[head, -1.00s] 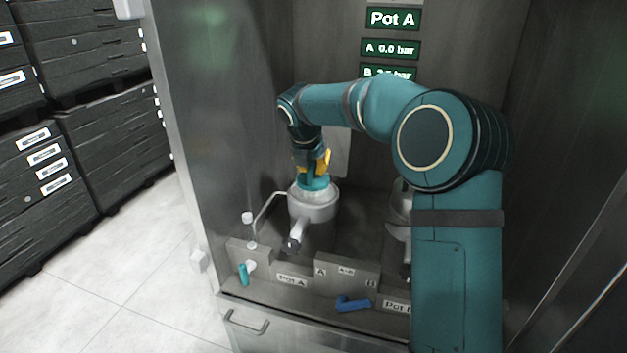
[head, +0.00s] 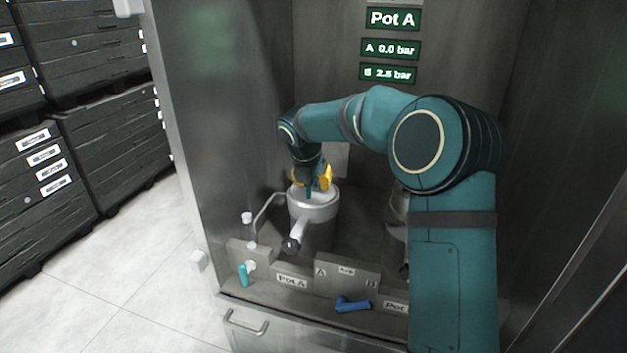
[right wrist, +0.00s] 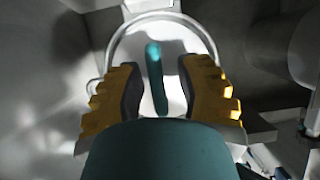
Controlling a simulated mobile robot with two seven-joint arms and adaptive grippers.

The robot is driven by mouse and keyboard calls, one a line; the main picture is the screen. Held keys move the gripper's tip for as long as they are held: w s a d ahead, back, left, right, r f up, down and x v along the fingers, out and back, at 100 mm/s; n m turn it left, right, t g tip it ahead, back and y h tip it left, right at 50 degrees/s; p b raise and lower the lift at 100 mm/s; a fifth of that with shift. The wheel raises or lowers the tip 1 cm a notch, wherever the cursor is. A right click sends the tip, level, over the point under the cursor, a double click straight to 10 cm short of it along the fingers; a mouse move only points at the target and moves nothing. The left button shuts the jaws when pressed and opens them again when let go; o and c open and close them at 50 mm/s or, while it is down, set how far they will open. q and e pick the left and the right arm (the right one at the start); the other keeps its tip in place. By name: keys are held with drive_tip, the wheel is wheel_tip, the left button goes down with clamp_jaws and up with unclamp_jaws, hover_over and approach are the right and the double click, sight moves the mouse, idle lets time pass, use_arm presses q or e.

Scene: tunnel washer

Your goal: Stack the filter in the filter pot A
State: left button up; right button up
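Filter pot A (head: 312,213) is a round grey metal pot with a stub at its front, standing behind the "Pot A" label. The filter shows as a pale disc inside the pot's rim, with a teal upright handle (right wrist: 155,78) on it; how deep it sits I cannot tell. My right gripper (head: 311,183) is over the pot mouth, pointing down. In the right wrist view its yellow, dark-padded fingers (right wrist: 161,95) are spread on either side of the handle, with gaps on both sides. My left gripper is not in view.
A second pot (head: 398,208) is mostly hidden behind my right arm. A teal lever (head: 243,274) and a blue lever (head: 352,304) are on the front ledge. Displays (head: 391,60) read A 0.0 bar and B 2.5 bar. Cabinet walls close in the sides.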

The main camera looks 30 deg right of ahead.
drive_tip(key=shift+r, duration=0.3)
drive_tip(key=p+v, duration=0.1)
drive_tip(key=v, duration=1.1)
